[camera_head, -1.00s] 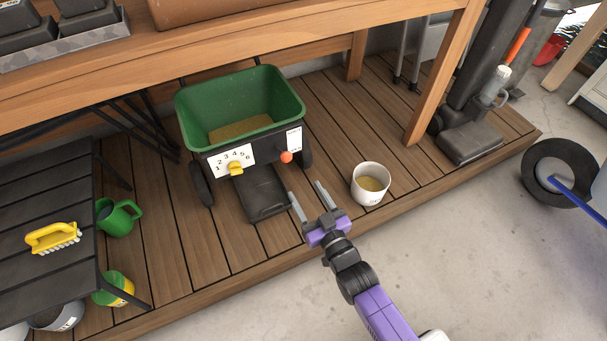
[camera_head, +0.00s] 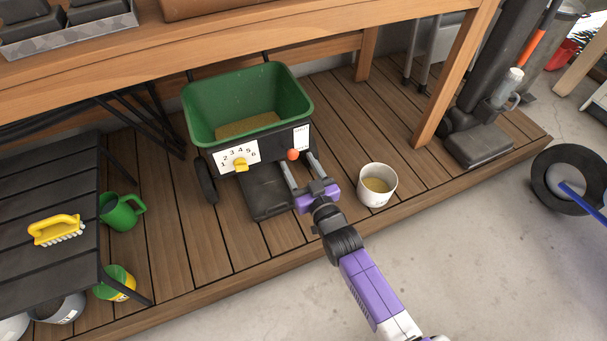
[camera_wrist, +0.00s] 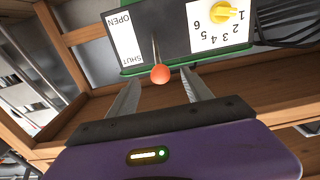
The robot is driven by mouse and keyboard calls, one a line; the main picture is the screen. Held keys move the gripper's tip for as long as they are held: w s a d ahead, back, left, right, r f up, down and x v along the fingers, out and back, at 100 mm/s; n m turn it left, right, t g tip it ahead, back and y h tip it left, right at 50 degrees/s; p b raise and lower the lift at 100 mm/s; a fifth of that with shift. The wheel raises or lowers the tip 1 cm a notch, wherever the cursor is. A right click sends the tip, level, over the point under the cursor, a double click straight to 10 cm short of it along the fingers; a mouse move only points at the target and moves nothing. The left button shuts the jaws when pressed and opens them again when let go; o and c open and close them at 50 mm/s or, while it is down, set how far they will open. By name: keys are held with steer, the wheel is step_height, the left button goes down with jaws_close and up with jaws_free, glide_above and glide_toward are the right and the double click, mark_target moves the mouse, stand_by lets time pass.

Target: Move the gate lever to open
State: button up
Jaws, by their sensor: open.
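The gate lever has a round orange-red knob (camera_head: 293,154) on the front of the green spreader hopper (camera_head: 300,92), at its right side. In the wrist view the knob (camera_wrist: 160,74) shows on a thin rod beside a white label (camera_wrist: 125,36) reading OPEN and SHUT. The knob lies nearer the SHUT end. My gripper (camera_head: 298,170) is open, its two fingers pointing at the lever. In the wrist view the knob appears between and just beyond the fingertips (camera_wrist: 158,82); contact is not visible.
A numbered dial plate with a yellow knob (camera_head: 241,164) is left of the lever. A white bucket (camera_head: 377,185) stands right of my gripper. A green watering can (camera_head: 122,211) and a black slatted table (camera_head: 45,190) are at left. The wooden bench (camera_head: 330,27) overhangs behind.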

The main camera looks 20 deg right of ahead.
mark_target(295, 158)
steer(key=shift+w+b, duration=1.15)
steer(key=shift+w, duration=1.25)
steer(key=shift+c, duration=0.2)
steer(key=c, duration=1.1)
